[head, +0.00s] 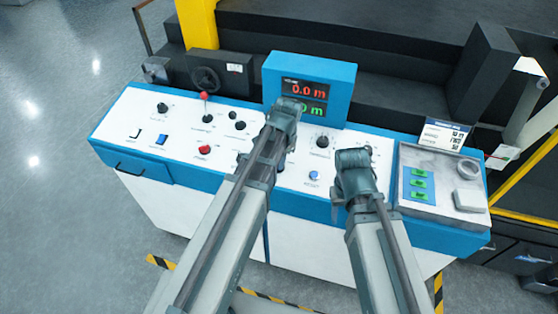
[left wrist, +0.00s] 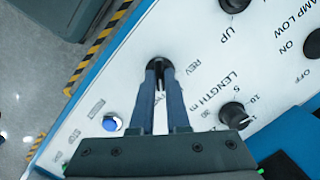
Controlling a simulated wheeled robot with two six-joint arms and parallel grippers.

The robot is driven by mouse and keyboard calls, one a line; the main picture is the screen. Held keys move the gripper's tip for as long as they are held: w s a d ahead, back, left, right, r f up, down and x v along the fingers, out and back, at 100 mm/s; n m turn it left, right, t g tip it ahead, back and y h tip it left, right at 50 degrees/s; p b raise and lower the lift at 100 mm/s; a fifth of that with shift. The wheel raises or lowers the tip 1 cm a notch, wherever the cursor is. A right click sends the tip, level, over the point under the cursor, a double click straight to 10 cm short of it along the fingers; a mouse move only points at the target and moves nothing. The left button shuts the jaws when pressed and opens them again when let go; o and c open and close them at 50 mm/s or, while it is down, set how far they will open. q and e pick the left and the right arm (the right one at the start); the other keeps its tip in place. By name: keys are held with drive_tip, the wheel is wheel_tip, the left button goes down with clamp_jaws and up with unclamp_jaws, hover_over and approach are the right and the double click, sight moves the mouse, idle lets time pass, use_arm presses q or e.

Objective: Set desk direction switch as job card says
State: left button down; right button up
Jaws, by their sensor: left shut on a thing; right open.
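The direction switch (left wrist: 158,65) is a small black knob on the white desk panel, with the label REV beside it in the left wrist view. My left gripper (left wrist: 159,78) is shut on this knob, and its fingers cover part of it. I cannot tell which way the knob points. In the head view my left arm hides the switch. My right gripper (head: 338,208) is open near the desk's front edge, apart from the controls. The job card (head: 445,133) is a white sheet at the desk's right back; its text is too small to read.
A LENGTH dial (left wrist: 233,115) and a blue button (left wrist: 110,123) sit near the switch. The display (head: 308,90) shows 0.0 m in red. A red button (head: 204,149) is at left; a panel with green buttons (head: 418,184) is at right.

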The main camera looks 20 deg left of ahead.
use_arm(q)
drive_tip(key=shift+m, duration=0.4)
drive_tip(key=c, duration=0.9)
unclamp_jaws()
wheel_tip(320, 180, up, 14)
drive_tip(key=d+p, duration=0.1)
drive_tip(key=p, duration=1.2)
drive_tip(key=shift+s+d+f+p, duration=0.15)
drive_tip(key=shift+s+d+p, duration=0.2)
drive_tip(key=shift+s, duration=0.05)
